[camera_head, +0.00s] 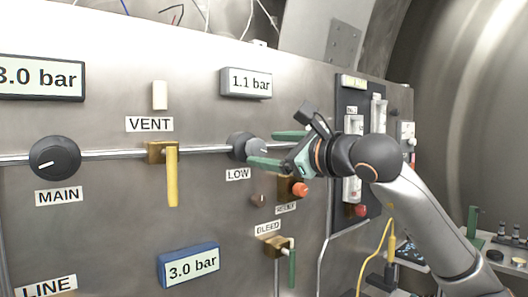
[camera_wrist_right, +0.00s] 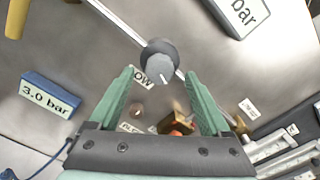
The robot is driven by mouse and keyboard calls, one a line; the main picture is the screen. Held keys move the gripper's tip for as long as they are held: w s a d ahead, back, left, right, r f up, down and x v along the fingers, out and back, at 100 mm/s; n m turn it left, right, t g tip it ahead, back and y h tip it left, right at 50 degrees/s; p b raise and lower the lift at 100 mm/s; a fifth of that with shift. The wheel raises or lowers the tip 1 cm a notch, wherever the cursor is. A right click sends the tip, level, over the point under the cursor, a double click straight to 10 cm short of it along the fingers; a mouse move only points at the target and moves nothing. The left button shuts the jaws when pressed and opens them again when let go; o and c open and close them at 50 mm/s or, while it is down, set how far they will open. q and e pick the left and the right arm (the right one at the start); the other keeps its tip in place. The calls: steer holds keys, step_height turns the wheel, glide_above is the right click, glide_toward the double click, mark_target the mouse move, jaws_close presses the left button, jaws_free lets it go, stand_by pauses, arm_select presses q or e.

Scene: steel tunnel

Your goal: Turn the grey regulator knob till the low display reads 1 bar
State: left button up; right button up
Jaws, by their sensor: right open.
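The grey regulator knob (camera_head: 240,146) sits on the pipe above the LOW label, and shows in the right wrist view (camera_wrist_right: 158,68) with a white pointer mark. The low display (camera_head: 247,83) above it reads 1.1 bar. My right gripper (camera_head: 262,149) comes in from the right with its green fingers open. In the right wrist view its fingertips (camera_wrist_right: 159,74) stand on either side of the knob's near face, with gaps visible; I cannot tell how far they overlap it in depth. My left gripper is not in view.
Left of the knob are the yellow VENT lever (camera_head: 172,176) and the black MAIN knob (camera_head: 55,158). Below are a red-tipped relief fitting (camera_head: 299,189), the green BLEED lever (camera_head: 292,267) and a blue 3.0 bar gauge (camera_head: 188,265). Flow tubes (camera_head: 378,113) stand at right.

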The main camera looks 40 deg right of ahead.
arm_select(q)
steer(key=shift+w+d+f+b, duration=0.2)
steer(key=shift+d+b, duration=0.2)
steer(key=shift+b, duration=0.05)
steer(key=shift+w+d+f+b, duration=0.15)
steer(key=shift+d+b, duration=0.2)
steer(key=shift+b, duration=0.1)
arm_select(e)
steer(key=s, duration=1)
steer(key=shift+d, duration=0.4)
